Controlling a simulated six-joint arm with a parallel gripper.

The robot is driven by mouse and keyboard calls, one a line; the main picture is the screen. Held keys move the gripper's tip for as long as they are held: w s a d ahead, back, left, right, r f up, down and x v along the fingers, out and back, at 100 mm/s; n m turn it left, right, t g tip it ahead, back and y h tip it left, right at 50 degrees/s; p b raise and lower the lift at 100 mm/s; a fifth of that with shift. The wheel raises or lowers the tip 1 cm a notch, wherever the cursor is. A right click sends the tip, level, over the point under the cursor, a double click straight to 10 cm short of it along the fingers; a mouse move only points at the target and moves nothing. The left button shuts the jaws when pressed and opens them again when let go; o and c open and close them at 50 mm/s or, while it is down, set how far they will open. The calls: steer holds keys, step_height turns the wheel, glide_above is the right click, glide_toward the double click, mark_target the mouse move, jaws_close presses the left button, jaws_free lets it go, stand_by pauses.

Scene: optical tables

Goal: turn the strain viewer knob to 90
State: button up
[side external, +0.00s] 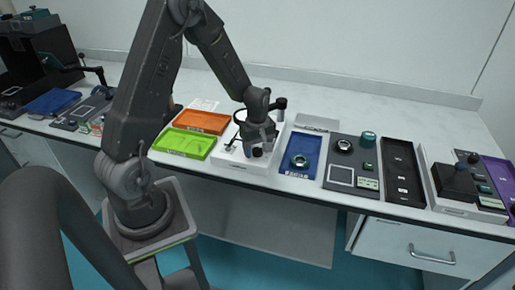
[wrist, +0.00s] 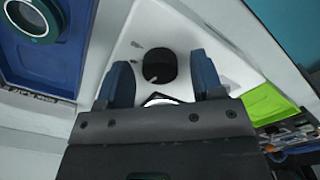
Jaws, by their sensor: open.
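The strain viewer (side external: 241,180) is a white box-shaped device at the middle of the bench, partly hidden by my arm in the side view. The knob also shows in the side view (side external: 257,152). My gripper (wrist: 160,82) is open, with one dark blue finger on each side of the knob and gaps to both. Whether the fingers reach down to the knob's height cannot be told.
A blue tray (side external: 316,172) with a round lens-like part lies right of the viewer. Green (side external: 163,146) and orange (side external: 182,121) trays lie to its left. A dark grey board (side external: 341,159) with several parts stands further right. The bench behind is mostly clear.

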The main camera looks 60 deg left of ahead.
steer(key=shift+f, duration=0.1)
steer(key=c, duration=0.9)
steer(key=shift+m, duration=0.4)
steer(key=m, duration=0.6)
steer(key=shift+m, duration=0.3)
steer(key=m, duration=0.4)
steer(key=shift+m, duration=2.1)
